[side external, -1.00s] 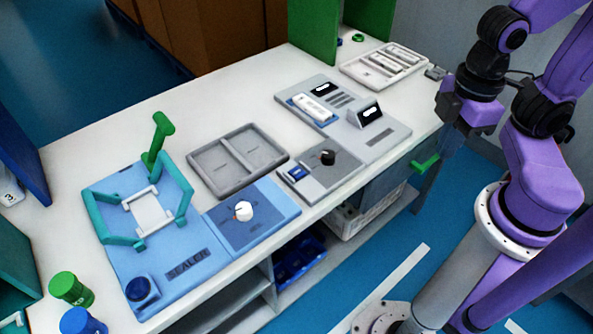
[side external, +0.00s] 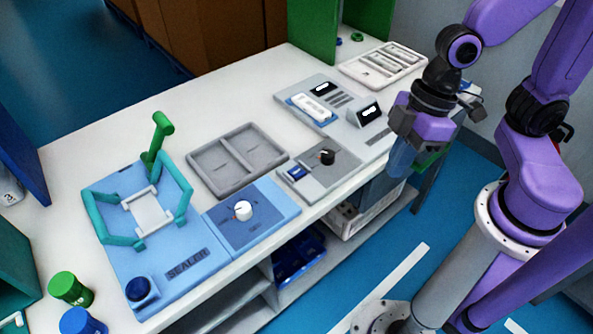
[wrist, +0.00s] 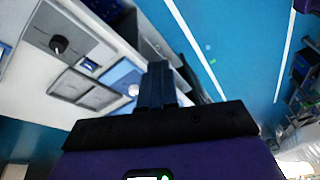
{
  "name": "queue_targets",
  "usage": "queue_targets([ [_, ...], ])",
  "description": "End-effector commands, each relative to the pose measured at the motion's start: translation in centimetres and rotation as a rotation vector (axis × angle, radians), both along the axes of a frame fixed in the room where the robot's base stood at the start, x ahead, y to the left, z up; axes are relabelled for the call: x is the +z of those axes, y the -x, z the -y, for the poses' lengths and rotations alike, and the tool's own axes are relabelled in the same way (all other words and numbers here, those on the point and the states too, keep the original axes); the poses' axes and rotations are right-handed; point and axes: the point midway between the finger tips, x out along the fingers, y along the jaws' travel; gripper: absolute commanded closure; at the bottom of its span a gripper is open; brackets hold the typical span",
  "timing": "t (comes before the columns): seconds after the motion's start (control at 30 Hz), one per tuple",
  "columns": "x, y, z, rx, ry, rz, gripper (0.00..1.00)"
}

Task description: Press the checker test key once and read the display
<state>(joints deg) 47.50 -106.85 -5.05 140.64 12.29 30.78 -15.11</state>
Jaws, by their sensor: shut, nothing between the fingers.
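The grey checker unit (side external: 388,140) lies at the right part of the bench, with a blue-edged bay holding a white cartridge (side external: 313,107) and small dark displays (side external: 368,112). The display text is too small to read. A separate grey panel nearer the front edge carries a black knob (side external: 327,157) and a small blue key (side external: 296,172). I cannot tell which key is the test key. My gripper (side external: 402,160) is shut and empty, pointing down by the bench's front edge, and hides part of the checker. In the wrist view its fingers (wrist: 158,85) are together; the black knob (wrist: 58,44) shows at the left.
A blue sealer (side external: 180,265) with teal arms and a blue button stands at the left. A panel with a white knob (side external: 243,210) and an empty two-part grey tray (side external: 236,160) lie mid-bench. A white slotted tray (side external: 384,64) and a green panel (side external: 313,30) stand behind.

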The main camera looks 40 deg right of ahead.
Motion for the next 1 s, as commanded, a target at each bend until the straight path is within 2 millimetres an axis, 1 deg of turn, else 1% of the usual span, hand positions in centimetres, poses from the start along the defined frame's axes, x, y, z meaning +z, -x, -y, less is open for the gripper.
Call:
queue_targets([
  [0.03, -0.7, -1.1, -1.2, -0.007, -0.032, 0.016, 1.0],
  [0.1, -1.4, -2.8, -2.8, -0.019, -0.078, 0.051, 1.0],
  [0.17, -2.0, -4.5, -4.0, -0.033, -0.114, 0.092, 1.0],
  [0.2, -2.4, -5.6, -4.6, -0.044, -0.132, 0.121, 1.0],
  [0.27, -3.1, -7.4, -5.4, -0.063, -0.153, 0.169, 1.0],
  [0.3, -3.5, -8.6, -5.8, -0.075, -0.163, 0.204, 1.0],
  [0.37, -4.2, -10.5, -6.1, -0.097, -0.17, 0.261, 1.0],
  [0.4, -4.7, -11.9, -6.2, -0.112, -0.169, 0.302, 1.0],
  [0.47, -5.4, -13.8, -6.2, -0.133, -0.16, 0.366, 1.0],
  [0.5, -5.9, -15.1, -6.0, -0.149, -0.149, 0.408, 1.0],
  [0.6, -7.0, -17.9, -5.2, -0.18, -0.107, 0.509, 1.0],
  [0.7, -7.8, -20.0, -4.2, -0.204, -0.056, 0.595, 1.0],
  [0.83, -8.4, -21.8, -3.0, -0.222, 0.002, 0.671, 1.0],
  [1.0, -8.7, -22.7, -2.2, -0.231, 0.037, 0.713, 1.0],
])
